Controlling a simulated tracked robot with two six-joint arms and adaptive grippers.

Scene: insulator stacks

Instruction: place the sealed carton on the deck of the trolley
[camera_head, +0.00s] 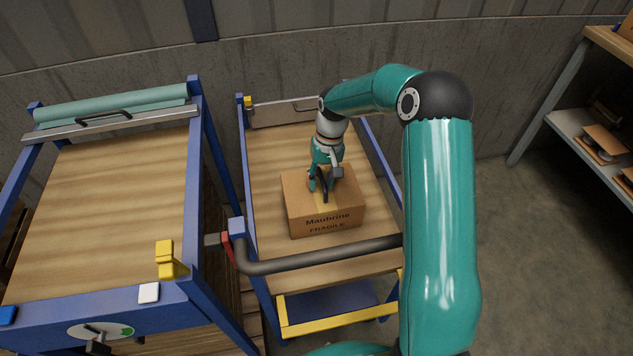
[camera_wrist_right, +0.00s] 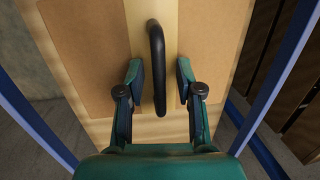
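The sealed carton (camera_head: 300,207) is a brown box marked "Maubrine FRAGILE", with a pale tape strip and a black handle on top. It appears to rest upright on the wooden deck (camera_head: 275,160) of the blue-framed trolley, near the middle. My right gripper (camera_head: 323,190) is directly above the carton, pointing down. In the right wrist view, its two fingers (camera_wrist_right: 160,85) stand apart on either side of the black handle (camera_wrist_right: 155,60), with gaps on both sides. The carton top (camera_wrist_right: 82,60) lies beneath them. My left gripper is not in view.
A taller blue-framed bench (camera_head: 110,190) with a wooden top stands left of the trolley. The trolley's dark push bar (camera_head: 310,257) crosses in front of the carton. A concrete wall (camera_head: 290,65) is behind. A shelf rack (camera_head: 590,130) stands at the right, beyond open floor (camera_head: 540,240).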

